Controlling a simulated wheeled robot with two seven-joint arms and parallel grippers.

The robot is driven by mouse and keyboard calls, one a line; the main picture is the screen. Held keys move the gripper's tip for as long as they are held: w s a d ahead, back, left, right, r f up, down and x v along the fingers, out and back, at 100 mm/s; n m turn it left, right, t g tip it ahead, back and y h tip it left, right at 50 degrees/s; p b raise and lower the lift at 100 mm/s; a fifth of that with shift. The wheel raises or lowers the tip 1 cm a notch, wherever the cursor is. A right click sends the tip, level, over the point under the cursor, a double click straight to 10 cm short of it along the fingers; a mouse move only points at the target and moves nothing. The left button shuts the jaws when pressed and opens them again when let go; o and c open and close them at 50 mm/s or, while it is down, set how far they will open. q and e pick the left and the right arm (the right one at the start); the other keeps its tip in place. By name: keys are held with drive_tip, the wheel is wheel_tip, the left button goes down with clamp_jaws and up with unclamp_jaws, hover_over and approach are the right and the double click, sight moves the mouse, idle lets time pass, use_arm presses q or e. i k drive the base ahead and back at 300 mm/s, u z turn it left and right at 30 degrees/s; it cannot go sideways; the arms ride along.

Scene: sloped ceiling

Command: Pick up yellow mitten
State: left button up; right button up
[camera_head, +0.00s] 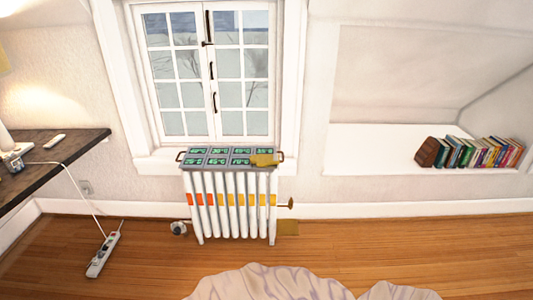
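A yellow, mitten-like thing (265,160) lies at the right end of a grey tray (180,163) with several green-marked panels. The tray rests on top of the white radiator (231,222) under the window. Neither of my grippers shows in the head view.
A dark desk (60,150) stands at the left, with a white power strip (104,255) on the floor beside it. Pale patterned cloth (270,284) fills the bottom middle. Books (480,153) line the right ledge. Wood floor (400,245) is clear right of the radiator.

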sight(261, 160)
drive_tip(key=z, duration=0.55)
drive_tip(key=i, duration=1.5)
drive_tip(key=u, duration=0.5)
drive_tip(key=i, duration=1.55)
drive_tip(key=u, duration=1.2)
